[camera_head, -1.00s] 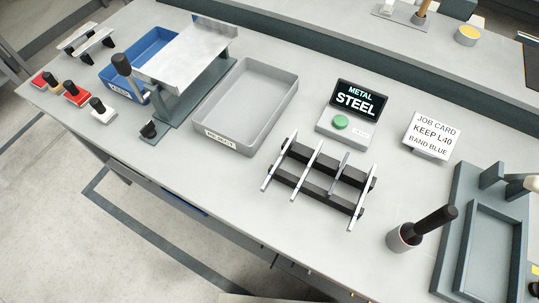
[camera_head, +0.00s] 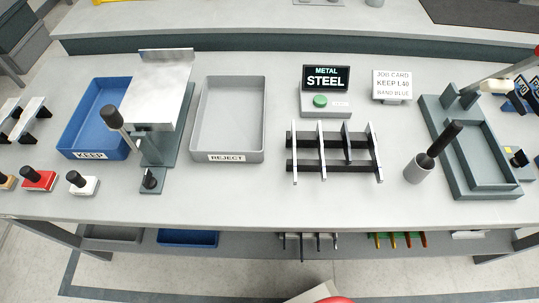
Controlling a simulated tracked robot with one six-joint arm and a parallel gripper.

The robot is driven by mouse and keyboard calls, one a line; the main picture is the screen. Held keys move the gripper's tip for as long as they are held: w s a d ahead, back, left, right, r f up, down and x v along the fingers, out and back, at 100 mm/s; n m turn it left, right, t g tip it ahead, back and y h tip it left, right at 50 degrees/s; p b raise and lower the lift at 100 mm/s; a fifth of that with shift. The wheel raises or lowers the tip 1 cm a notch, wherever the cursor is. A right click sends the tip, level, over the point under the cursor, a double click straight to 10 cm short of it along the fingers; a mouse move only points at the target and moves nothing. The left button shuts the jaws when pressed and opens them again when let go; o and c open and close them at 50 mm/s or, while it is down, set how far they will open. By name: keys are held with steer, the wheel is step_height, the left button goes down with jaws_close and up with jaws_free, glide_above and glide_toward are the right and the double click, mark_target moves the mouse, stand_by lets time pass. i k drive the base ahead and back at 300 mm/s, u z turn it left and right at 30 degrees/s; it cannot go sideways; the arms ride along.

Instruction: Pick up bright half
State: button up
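A black rack (camera_head: 305,167) holds several slim metal bars side by side on the bench. The leftmost bar (camera_head: 294,150), the second bar (camera_head: 322,150) and the rightmost bar (camera_head: 376,150) look bright silver. The third bar (camera_head: 347,140) looks darker. I cannot tell which piece is the bright half. My gripper is not in view, so its state and its distance to the bars are hidden.
A grey REJECT tray (camera_head: 203,118) and a blue KEEP tray (camera_head: 72,118) stand left, with a metal-topped stand (camera_head: 160,90) between them. A STEEL display (camera_head: 326,78) and job card (camera_head: 392,84) stand behind the rack. A cup (camera_head: 417,172) with a black-handled tool and a grey fixture (camera_head: 462,170) stand right.

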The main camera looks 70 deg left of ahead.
mark_target(294, 163)
steer(key=u, duration=0.05)
steer(key=k, duration=1.5)
steer(key=u, duration=2.05)
steer(key=i, duration=1)
